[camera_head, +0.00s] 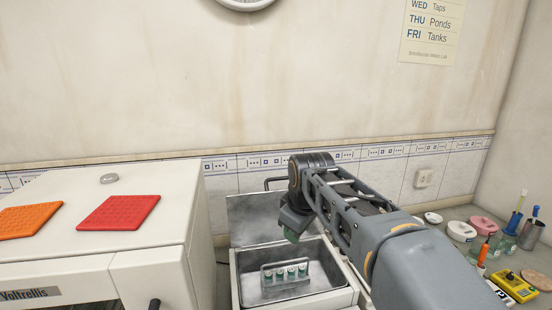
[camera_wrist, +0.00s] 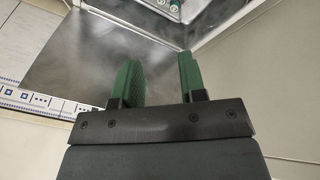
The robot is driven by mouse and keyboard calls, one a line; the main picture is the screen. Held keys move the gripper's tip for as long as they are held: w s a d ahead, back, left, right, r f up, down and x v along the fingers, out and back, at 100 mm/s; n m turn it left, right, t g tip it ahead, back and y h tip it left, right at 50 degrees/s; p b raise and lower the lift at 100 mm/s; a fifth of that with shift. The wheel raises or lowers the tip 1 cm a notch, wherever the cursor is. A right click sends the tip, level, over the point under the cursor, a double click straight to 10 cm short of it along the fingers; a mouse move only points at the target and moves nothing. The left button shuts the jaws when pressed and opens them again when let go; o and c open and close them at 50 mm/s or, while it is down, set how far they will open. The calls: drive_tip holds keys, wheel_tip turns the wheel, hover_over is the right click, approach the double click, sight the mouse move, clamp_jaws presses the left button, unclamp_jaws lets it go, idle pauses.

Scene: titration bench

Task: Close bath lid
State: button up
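The bath (camera_head: 335,295) is a metal basin in a pale housing, with its lid (camera_head: 255,222) raised upright at the back. A dark handle (camera_head: 276,180) sits at the lid's top edge. In the wrist view the lid (camera_wrist: 60,50) is a grey metal sheet behind my fingers. My gripper (camera_head: 291,234) is over the right part of the bath, in front of the lid. Its green fingers (camera_wrist: 162,76) are apart with nothing between them. I cannot tell whether they touch the lid.
A rack with several green-capped vials (camera_head: 286,274) stands in the bath. A white machine (camera_head: 150,255) with an orange mat (camera_head: 30,220) and a red mat (camera_head: 119,212) is at left. Jars (camera_head: 462,231), tools and a yellow device (camera_head: 513,286) crowd the bench at right.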

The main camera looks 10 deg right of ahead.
drive_tip(key=w+r+n+p, duration=0.4)
drive_tip(key=w+r+n, duration=0.15)
drive_tip(key=r, duration=0.35)
drive_tip(key=w+r+n+p, duration=0.4)
drive_tip(key=w+r, duration=0.3)
drive_tip(key=r, duration=0.3)
drive_tip(key=x, duration=1.4)
drive_tip(key=shift+w+r+n, duration=0.1)
drive_tip(key=shift+n, duration=0.15)
drive_tip(key=shift+c, duration=0.4)
clamp_jaws()
